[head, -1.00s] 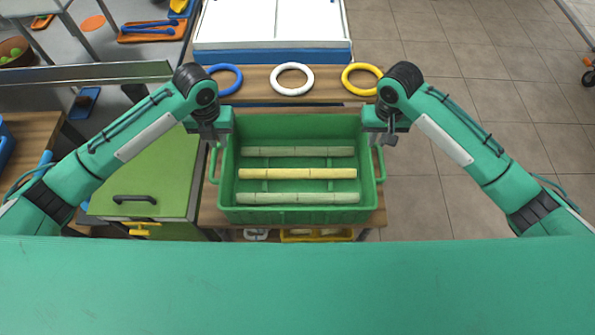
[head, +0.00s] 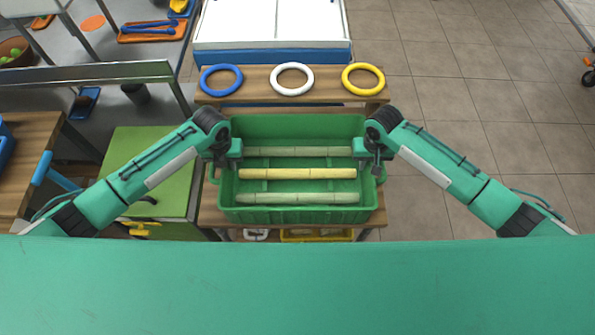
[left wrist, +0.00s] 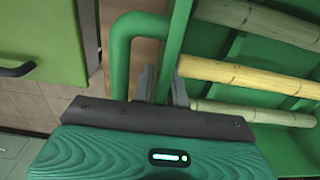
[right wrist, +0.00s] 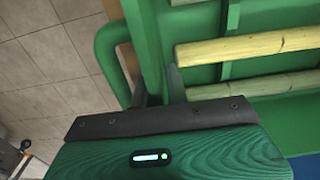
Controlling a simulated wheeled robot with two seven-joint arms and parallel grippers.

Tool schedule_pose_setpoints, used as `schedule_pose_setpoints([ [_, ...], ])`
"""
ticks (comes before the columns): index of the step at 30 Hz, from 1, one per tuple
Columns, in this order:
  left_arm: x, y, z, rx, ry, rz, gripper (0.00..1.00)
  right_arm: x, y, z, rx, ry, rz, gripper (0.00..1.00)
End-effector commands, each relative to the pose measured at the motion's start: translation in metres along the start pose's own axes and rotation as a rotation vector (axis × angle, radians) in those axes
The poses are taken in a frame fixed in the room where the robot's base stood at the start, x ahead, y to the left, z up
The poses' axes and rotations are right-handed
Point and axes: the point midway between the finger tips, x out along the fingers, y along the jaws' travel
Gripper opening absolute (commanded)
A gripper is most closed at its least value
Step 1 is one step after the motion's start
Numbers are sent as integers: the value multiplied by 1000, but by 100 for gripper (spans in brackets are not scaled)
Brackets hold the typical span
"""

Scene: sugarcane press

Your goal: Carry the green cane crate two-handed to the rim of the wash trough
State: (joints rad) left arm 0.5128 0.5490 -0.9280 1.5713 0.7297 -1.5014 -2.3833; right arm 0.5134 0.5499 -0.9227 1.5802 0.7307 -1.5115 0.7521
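The green cane crate (head: 297,215) stands on a wooden bench, with three cane lengths (head: 297,173) lying across its inside. It has a loop handle on each short side. My left gripper (head: 222,160) is low at the crate's left side; in the left wrist view its fingers (left wrist: 162,88) stand apart astride the side wall, beside the handle (left wrist: 121,60). My right gripper (head: 376,165) is at the right side; its fingers (right wrist: 158,90) also straddle the wall beside the other handle (right wrist: 105,50). Finger contact with the walls is unclear. I cannot identify the wash trough with certainty.
A white-topped unit with a blue front (head: 272,50) stands beyond the bench. Blue (head: 221,92), white (head: 293,92) and yellow (head: 363,92) rings lie on a wooden shelf before it. A green cabinet (head: 150,170) is left of the crate; tiled floor (head: 480,110) is open right.

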Motion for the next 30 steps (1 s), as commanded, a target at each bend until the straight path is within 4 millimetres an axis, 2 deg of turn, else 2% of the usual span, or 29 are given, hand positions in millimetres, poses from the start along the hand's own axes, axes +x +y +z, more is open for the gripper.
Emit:
schedule_pose_setpoints([
  [5, 0, 0, 0, 0, 0, 0, 14, 0, 0, 0, 0, 0, 0, 14],
  [7, 0, 0, 0, 0, 0, 0, 0, 0, 0, 0, 0, 0, 0, 0],
  [22, -4, 0, 1, -1, -1, -1, 0, -4, 0, -1, 0, 2, -1, 0],
  [30, -16, 0, 1, -1, -1, 0, 0, -16, 0, -1, 0, 2, -1, 0],
])
